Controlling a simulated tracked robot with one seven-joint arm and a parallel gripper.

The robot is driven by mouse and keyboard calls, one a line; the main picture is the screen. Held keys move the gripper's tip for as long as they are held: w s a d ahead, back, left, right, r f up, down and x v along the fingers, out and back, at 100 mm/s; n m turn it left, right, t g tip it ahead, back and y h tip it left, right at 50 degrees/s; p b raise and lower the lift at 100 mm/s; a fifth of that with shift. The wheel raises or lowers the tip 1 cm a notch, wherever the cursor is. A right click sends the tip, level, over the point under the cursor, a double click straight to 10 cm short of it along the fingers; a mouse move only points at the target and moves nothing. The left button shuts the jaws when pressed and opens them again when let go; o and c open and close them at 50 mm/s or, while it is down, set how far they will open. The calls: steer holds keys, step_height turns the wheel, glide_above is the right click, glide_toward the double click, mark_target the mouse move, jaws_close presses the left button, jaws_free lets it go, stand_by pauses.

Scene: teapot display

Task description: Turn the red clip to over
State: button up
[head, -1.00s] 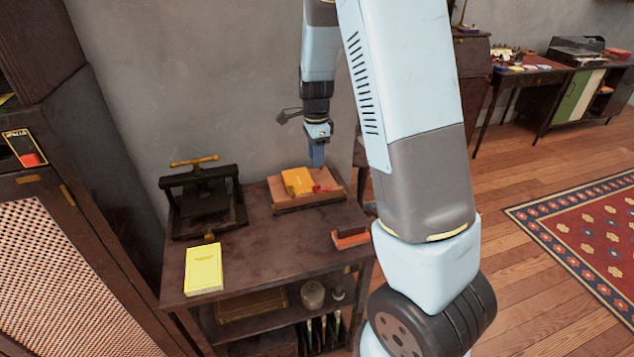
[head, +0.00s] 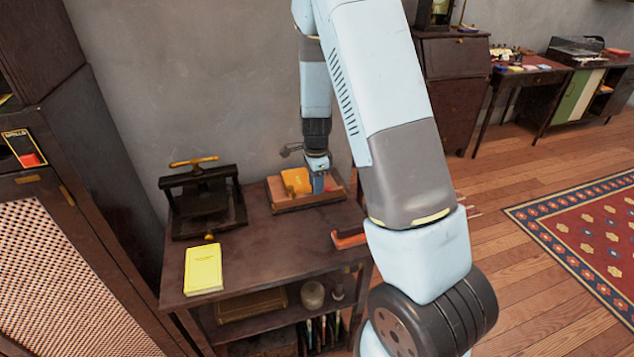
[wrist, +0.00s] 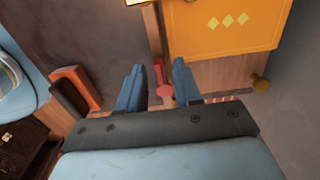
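The red clip (wrist: 164,88) shows in the wrist view between my two fingers, beside the edge of an orange-yellow book (wrist: 225,28). In the head view my gripper hides the clip. The same book (head: 296,181) rests on a wooden stand (head: 290,203) at the back of the small dark table. My gripper (wrist: 159,80) is open, with one blue finger on each side of the clip. I cannot tell whether either finger touches it. In the head view my gripper (head: 318,187) is low at the right part of the stand.
A dark press (head: 204,200) with a brass handle stands left on the table (head: 265,245). A yellow book (head: 203,269) lies at the front left. A red-orange block (head: 349,240) lies at the right edge. The table's middle is clear. A wall rises close behind.

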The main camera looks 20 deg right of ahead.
steer(key=shift+c, duration=0.5)
jaws_close()
steer(key=shift+d, duration=0.15)
